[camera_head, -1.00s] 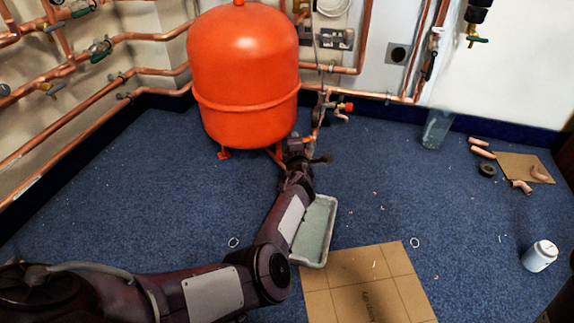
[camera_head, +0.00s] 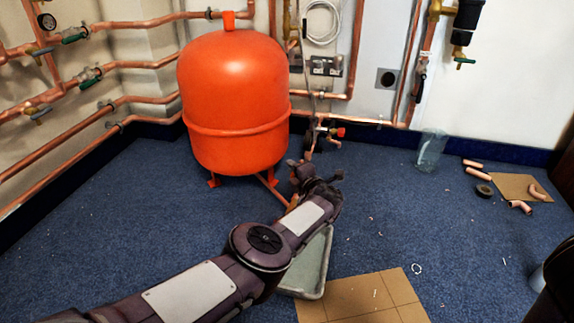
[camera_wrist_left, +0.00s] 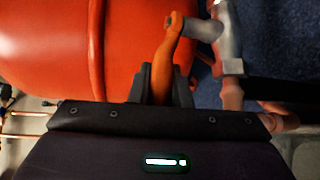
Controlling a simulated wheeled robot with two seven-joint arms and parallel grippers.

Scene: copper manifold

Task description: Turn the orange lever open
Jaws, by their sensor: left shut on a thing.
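The orange lever (camera_wrist_left: 168,62) stands upright in the left wrist view, its upper end joined to a grey metal valve fitting (camera_wrist_left: 195,28). My left gripper (camera_wrist_left: 165,86) has its dark fingers on both sides of the lever's lower part and is shut on it. In the head view my left gripper (camera_head: 301,172) is low beside the base of the red-orange tank (camera_head: 235,95), near the copper pipework. The lever is hard to make out there, with the wrist and arm around it. My right gripper is not in view.
A grey tray (camera_head: 318,275) lies partly under my left arm, with a cardboard sheet (camera_head: 375,300) in front. A clear container (camera_head: 431,150) and loose copper pieces (camera_head: 478,173) lie at right. Copper pipes (camera_head: 150,63) line the walls. Blue carpet between is mostly clear.

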